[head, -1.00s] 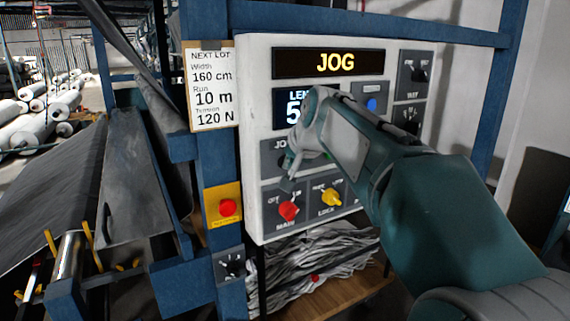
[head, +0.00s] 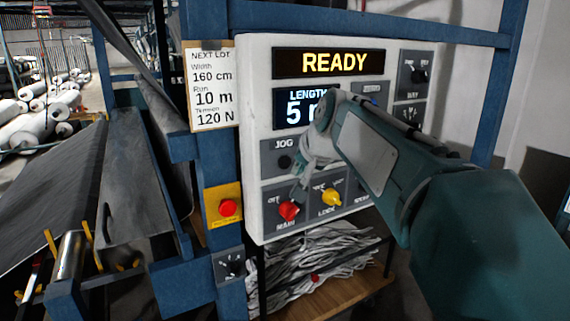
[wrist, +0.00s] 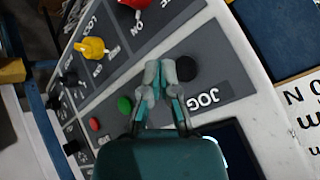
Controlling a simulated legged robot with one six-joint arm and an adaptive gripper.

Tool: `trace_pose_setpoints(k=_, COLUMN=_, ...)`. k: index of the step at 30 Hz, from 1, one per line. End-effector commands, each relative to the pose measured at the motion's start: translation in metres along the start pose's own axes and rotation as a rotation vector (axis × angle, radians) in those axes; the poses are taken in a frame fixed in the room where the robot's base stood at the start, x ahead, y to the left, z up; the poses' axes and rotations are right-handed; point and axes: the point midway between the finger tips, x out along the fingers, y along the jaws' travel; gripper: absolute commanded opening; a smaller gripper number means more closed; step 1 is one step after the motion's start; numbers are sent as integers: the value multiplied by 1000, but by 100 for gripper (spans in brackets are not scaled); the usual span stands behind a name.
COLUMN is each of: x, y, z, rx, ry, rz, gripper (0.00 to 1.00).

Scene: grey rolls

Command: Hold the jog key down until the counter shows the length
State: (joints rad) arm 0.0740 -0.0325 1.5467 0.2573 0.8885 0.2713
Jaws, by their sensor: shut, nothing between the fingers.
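The black jog key (head: 284,161) sits under the JOG label on the white control panel (head: 257,75) and looks unpressed. It also shows in the wrist view (wrist: 187,68). My gripper (head: 299,192) is shut and empty. Its fingertips (wrist: 160,72) are beside the key, apart from it in the head view. The upper display (head: 335,63) reads READY. The length counter (head: 293,110) shows 5, with its right side hidden by my arm. The lot card (head: 212,89) gives width 160 cm, run 10 m and tension 120 N.
A green button (wrist: 124,105) is near my fingers in the wrist view. Below the key are the red MAIN knob (head: 289,210) and yellow LOCK knob (head: 331,197). A red stop button (head: 228,207) is on the blue post. Grey fabric (head: 60,180) runs at left.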

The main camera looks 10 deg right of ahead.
Motion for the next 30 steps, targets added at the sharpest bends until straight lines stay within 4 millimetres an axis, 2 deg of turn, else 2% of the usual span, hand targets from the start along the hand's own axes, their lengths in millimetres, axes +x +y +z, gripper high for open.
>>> trace_pose_setpoints(k=9, x=-18, y=14, z=13, rx=1, ry=0, rz=1, gripper=0)
trace_pose_setpoints(k=19, x=-20, y=15, z=15, rx=0, ry=-1, rz=0, gripper=0)
trace_pose_setpoints(k=22, x=-23, y=17, z=23, rx=-12, ry=-6, rz=6, gripper=0)
trace_pose_setpoints(k=26, x=-35, y=30, z=64, rx=-76, ry=-37, rz=40, gripper=0)
trace_pose_setpoints(k=30, x=-49, y=58, z=129, rx=-182, ry=-87, rz=92, gripper=0)
